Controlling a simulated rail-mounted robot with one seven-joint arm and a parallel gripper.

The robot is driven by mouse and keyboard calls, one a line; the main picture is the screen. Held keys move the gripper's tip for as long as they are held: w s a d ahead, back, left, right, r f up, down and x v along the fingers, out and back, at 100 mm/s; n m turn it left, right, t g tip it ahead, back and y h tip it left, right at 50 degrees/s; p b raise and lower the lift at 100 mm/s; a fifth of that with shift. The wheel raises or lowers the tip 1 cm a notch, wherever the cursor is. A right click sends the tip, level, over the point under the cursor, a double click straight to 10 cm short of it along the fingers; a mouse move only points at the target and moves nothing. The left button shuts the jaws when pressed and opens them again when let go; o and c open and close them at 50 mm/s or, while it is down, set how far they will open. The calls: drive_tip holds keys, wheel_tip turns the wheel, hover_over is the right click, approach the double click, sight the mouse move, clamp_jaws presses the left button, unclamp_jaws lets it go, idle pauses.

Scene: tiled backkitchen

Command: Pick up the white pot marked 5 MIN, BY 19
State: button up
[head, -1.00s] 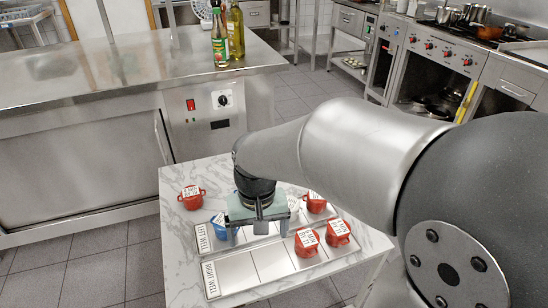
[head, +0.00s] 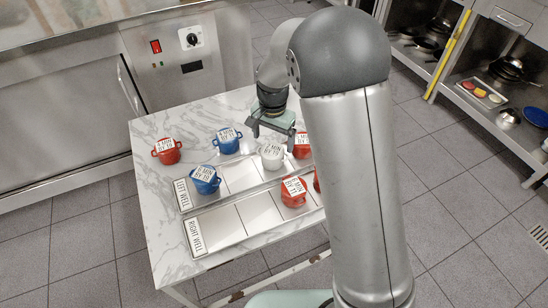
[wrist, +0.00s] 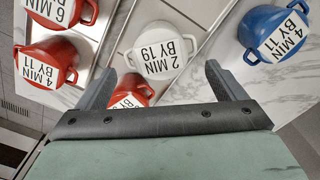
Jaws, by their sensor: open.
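The white pot (head: 271,156) stands upright in the left well tray (head: 187,203), between a blue pot and a red pot. It also shows in the wrist view (wrist: 148,72), where its label appears to read 2 MIN, BY 19; in the head view the label's number is too small to read surely. It is the only white pot I see. My gripper (head: 270,131) is open and empty, just behind and above the white pot. In the wrist view its two fingers (wrist: 162,82) are spread wide, with the white pot ahead between them, apart from both.
A blue pot (head: 205,186) and a red pot (head: 302,152) flank it. Red pots (head: 293,199) stand in the right well tray (head: 197,250). Another red pot (head: 166,156) and blue pot (head: 228,146) stand on bare marble behind. A steel counter (head: 60,125) is at back left.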

sight(272, 150)
wheel_tip(272, 150, down, 8)
drive_tip(key=shift+s+a+f+b, duration=0.1)
drive_tip(key=shift+s+f+b, duration=0.05)
drive_tip(key=shift+b, duration=0.55)
drive_tip(key=c, duration=1.3)
